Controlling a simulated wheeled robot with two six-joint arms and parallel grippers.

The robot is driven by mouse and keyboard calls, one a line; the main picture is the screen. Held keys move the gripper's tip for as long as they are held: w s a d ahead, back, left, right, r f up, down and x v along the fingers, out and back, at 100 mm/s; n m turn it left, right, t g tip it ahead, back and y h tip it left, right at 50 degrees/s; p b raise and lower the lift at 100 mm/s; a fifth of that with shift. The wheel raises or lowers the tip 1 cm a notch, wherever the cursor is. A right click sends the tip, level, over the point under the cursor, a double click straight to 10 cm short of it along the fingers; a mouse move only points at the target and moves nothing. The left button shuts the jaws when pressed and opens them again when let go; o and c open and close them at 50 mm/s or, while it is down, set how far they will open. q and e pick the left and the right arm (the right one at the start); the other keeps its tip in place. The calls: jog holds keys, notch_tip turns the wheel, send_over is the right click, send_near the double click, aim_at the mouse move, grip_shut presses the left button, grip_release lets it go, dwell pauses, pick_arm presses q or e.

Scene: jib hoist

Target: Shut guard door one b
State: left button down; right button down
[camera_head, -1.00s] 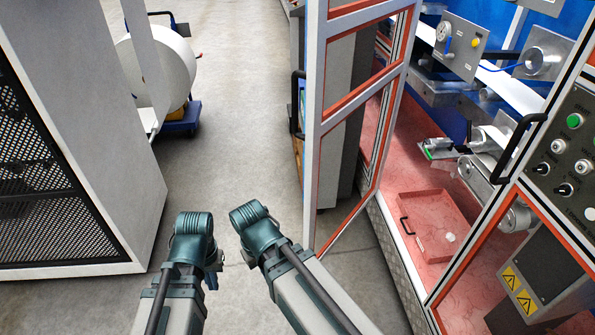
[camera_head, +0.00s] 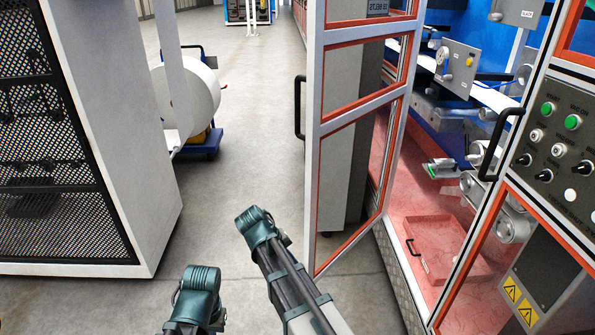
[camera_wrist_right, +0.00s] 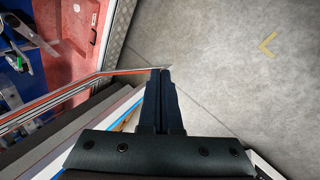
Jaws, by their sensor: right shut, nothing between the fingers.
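A guard door (camera_head: 315,150) with a pale metal frame, orange-red trim and clear panels stands open, swung out from the machine over the floor. A black handle (camera_head: 299,107) is on its left side. I cannot read any label on it. In the right wrist view, an orange-edged frame (camera_wrist_right: 112,72), apparently the door's, runs up to my right gripper (camera_wrist_right: 161,70). This gripper is shut and empty, its tips near the frame's end; I cannot tell whether they touch. The head view shows teal joints of both my arms, but neither gripper's fingers. My left gripper is out of view.
A control panel (camera_head: 562,140) and another black handle (camera_head: 500,145) are at the right. A red tray (camera_head: 447,250) lies inside the machine. A white cabinet (camera_head: 115,120) stands at the left, with a white roll (camera_head: 195,92) beyond. Grey floor (camera_head: 245,130) lies clear between cabinet and door.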

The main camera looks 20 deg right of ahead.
jog(key=w+d+r+t+h+b, duration=0.1)
jog(key=w+d+r+h, duration=0.15)
jog(key=w, duration=0.55)
jog(key=w+d+r+h+b, duration=0.1)
jog(key=w+d+r+h, duration=0.2)
jog(key=w, duration=0.6)
jog(key=w+a+r+t+h, duration=0.1)
jog(key=w+a+r+h, duration=0.1)
jog(key=w+r, duration=0.3)
jog(key=w+a+r+n+t+h, duration=0.1)
jog(key=w+a+r+h, duration=0.2)
jog(key=w+r, duration=0.3)
jog(key=shift+h+b, duration=0.3)
jog(key=shift+h, duration=0.45)
jog(key=shift+w, duration=0.15)
